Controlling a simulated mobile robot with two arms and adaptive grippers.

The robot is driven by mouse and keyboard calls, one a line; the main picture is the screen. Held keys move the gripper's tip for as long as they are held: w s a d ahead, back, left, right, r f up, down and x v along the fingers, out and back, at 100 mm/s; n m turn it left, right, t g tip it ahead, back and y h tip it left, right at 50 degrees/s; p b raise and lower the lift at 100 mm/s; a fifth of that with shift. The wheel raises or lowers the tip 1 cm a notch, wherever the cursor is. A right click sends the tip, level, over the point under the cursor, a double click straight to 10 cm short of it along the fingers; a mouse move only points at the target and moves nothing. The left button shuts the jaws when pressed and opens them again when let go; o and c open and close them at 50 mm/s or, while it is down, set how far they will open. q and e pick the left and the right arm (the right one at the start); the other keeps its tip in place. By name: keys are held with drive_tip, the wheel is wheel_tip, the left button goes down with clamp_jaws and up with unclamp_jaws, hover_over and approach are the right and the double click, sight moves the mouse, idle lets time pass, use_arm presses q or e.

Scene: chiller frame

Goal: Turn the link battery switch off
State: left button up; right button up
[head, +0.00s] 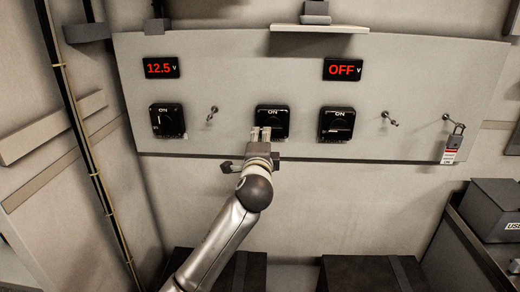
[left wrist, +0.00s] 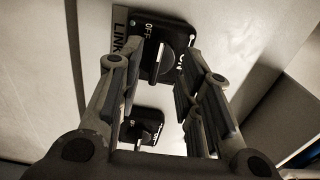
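The link battery switch (head: 272,116) is the middle of three black rotary switches on the grey panel. In the left wrist view its black plate (left wrist: 178,28) sits beside a "LINK" label and carries OFF and ON marks. My left gripper (head: 265,134) is in front of the lower part of this switch. In the wrist view the left gripper (left wrist: 158,88) is open, its fingers apart on either side of the knob, with no clear contact. My right gripper is out of view.
Other switches stand left (head: 167,121) and right (head: 336,124). Displays read 12.5 V (head: 161,68) and OFF (head: 343,69). A padlock (head: 456,137) with a tag hangs at right. A shelf (head: 320,28) juts out above.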

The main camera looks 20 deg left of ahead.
use_arm(q)
drive_tip(key=v, duration=0.5)
drive_tip(key=shift+w, duration=0.1)
